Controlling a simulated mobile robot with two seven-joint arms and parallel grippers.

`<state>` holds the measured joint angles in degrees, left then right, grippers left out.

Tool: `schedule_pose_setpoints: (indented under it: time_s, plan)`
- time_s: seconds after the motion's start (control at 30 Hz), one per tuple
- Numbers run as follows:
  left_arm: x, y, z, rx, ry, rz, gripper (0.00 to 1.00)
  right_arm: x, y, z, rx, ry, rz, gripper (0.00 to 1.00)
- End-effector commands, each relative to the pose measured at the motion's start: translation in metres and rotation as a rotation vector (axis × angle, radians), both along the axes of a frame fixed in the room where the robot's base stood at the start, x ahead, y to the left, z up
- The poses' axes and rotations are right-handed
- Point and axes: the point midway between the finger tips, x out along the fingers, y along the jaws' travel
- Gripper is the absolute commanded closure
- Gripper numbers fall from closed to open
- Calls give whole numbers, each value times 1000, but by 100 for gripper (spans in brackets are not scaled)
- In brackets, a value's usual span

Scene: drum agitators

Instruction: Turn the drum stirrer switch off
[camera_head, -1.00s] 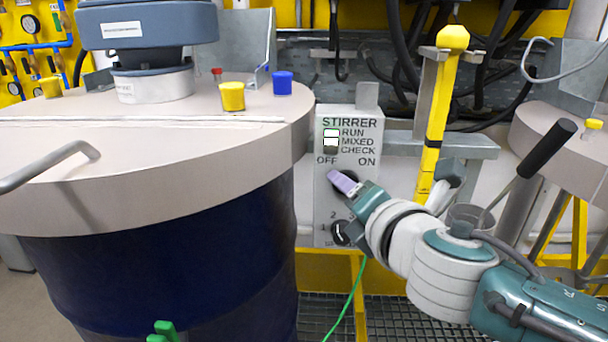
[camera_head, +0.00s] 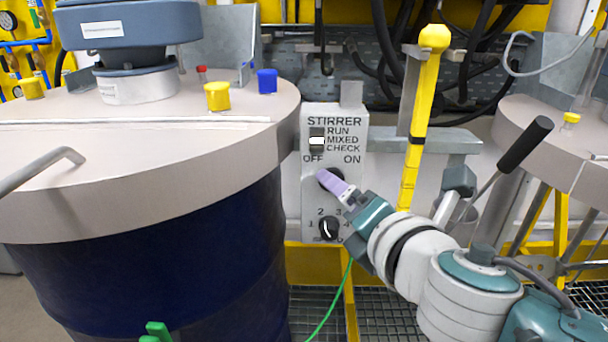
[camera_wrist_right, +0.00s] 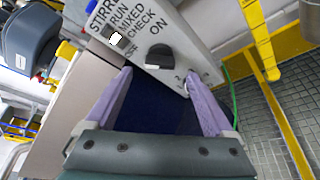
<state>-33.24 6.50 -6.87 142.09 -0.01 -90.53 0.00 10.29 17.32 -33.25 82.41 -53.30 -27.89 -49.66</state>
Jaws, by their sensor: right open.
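The grey stirrer box (camera_head: 309,217) stands right of the large drum, with OFF and ON labels above a black switch knob (camera_head: 330,180). My right gripper (camera_head: 325,179) is in front of this knob and partly hides it in the head view. In the right wrist view the knob (camera_wrist_right: 156,56) shows ahead of and between the two spread purple fingers of the right gripper (camera_wrist_right: 158,80), with a gap to both. The knob's exact setting is hard to tell. A white indicator (camera_head: 317,141) is lit beside MIXED; the RUN square looks dark. My left gripper is not seen.
The lidded dark blue drum (camera_head: 150,285) fills the left. A numbered dial (camera_head: 329,229) sits below the switch. A yellow post (camera_head: 420,110) and a black-handled lever (camera_head: 526,146) stand to the right. A green cable (camera_head: 332,305) hangs below the box.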

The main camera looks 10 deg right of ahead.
Motion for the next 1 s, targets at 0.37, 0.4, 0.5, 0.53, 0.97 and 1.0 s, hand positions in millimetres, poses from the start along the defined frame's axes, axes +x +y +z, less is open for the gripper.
schedule_pose_setpoints:
  time_s: [0.37, 0.4, 0.5, 0.53, 0.97, 1.0]
  plan:
    - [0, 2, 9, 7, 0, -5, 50, -54, -2, 14, -2, 1, 0, 12]
    - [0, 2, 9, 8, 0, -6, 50, -56, -2, 15, -1, 0, -1, 12]
    - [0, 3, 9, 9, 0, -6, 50, -58, -2, 15, -1, 0, 0, 12]
    - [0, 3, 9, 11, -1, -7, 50, -58, -2, 15, -1, -1, -1, 12]
    - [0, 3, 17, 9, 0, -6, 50, -91, -30, 13, 442, 130, -324, 12]
    - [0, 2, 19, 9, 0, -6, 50, -107, -38, 9, 599, 180, -447, 12]
